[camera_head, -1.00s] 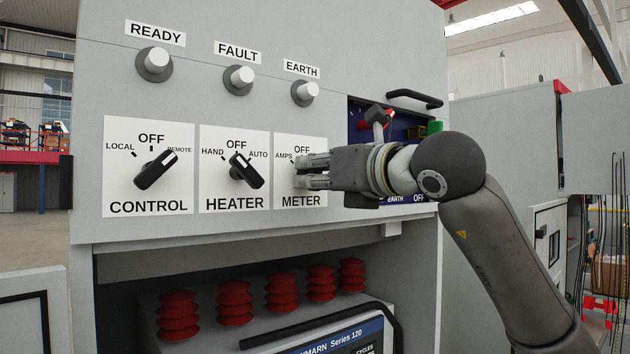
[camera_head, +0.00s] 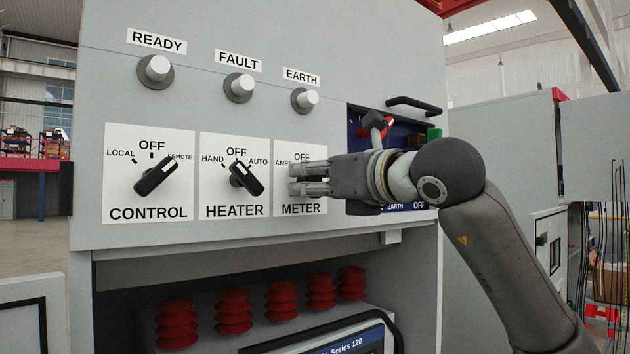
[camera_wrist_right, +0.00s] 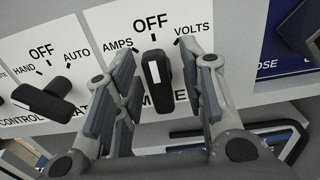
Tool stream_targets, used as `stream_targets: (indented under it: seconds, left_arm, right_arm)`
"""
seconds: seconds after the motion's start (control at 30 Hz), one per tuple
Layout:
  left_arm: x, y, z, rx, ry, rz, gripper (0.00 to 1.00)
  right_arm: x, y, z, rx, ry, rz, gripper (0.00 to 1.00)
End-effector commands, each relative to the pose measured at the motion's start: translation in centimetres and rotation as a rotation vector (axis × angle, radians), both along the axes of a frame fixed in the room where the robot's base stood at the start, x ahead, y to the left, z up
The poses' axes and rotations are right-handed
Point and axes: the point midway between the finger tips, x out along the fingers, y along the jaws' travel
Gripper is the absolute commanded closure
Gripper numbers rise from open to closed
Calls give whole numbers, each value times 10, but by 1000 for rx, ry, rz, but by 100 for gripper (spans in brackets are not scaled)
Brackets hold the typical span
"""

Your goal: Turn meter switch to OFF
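The meter switch (camera_wrist_right: 157,82) is a black knob with a white mark on its end, below the labels AMPS, OFF and VOLTS. In the right wrist view it stands about upright, its marked end towards OFF. My right gripper (camera_wrist_right: 158,90) is open, with its fingers on either side of the knob and visible gaps to it. In the head view my right gripper (camera_head: 292,179) is in front of the METER plate (camera_head: 308,208) and hides the knob. Whether the fingertips touch the plate cannot be told. My left gripper is not in view.
The heater switch (camera_head: 245,178) sits close to the left of the gripper, and the control switch (camera_head: 156,177) is farther left. Round READY, FAULT and EARTH fittings (camera_head: 305,99) are above. A blue panel (camera_head: 358,122) with a black handle (camera_head: 414,103) lies to the right, partly behind my arm.

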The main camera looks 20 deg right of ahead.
Motion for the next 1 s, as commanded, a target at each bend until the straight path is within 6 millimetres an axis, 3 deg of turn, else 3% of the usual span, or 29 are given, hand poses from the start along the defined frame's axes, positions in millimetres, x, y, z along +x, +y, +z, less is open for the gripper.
stream_targets:
  seconds: [0.27,0.7,1.0]
  left_arm:
    - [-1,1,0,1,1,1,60]
    - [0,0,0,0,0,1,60]
    - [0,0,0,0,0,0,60]
  right_arm:
    - [-7,-2,0,0,-1,1,62]
    - [-87,-32,0,-1,-4,-2,62]
    - [-112,-41,0,0,0,-1,62]
